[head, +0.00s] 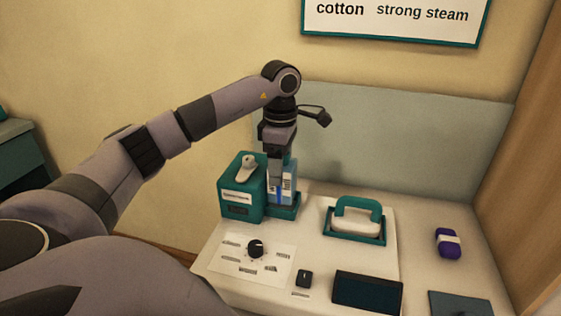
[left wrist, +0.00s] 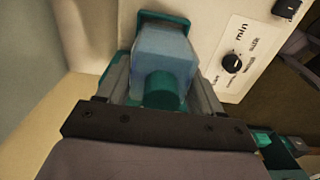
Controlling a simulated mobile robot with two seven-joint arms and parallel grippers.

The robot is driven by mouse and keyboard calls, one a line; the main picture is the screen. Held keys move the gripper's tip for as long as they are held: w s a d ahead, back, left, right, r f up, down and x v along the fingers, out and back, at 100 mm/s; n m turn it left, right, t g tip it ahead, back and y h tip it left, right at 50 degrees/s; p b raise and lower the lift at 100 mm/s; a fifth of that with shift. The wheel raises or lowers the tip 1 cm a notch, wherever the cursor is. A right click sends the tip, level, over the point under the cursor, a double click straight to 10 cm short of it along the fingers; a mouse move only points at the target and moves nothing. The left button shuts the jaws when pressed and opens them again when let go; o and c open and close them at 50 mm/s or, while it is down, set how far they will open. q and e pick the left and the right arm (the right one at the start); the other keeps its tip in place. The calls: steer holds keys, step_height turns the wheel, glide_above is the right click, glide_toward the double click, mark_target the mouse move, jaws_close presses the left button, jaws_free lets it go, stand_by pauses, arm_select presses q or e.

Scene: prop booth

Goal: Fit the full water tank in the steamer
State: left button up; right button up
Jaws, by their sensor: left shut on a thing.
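The teal steamer (head: 240,190) stands at the back left of the white counter, with a pale lever or knob on top and a label on its front. The water tank (head: 290,188), pale blue and see-through, is upright at the steamer's right side, over its teal base (head: 284,212). I cannot tell whether it is fully seated. My left gripper (head: 276,180) points down and is shut on the tank. In the left wrist view the tank (left wrist: 165,52) with its teal cap (left wrist: 163,90) sits between the two fingers. My right gripper is not in view.
A dial panel (head: 255,249) lies in front of the steamer. To its right are an iron on a teal stand (head: 356,220), a small black switch (head: 304,278), a dark pad (head: 367,292) and a purple banded item (head: 448,243). A grey-green backboard (head: 400,140) stands behind.

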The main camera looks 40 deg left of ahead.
arm_select(q)
steer(key=shift+p, duration=0.3)
stand_by(0.5)
steer(key=shift+f, duration=0.2)
stand_by(0.4)
steer(key=shift+f+b, duration=0.4)
steer(key=shift+f, duration=0.15)
steer(key=shift+f, duration=0.3)
steer(key=shift+f+b, duration=0.3)
steer(key=shift+f, duration=0.05)
steer(key=shift+f, duration=0.1)
stand_by(0.4)
steer(key=o, duration=1.4)
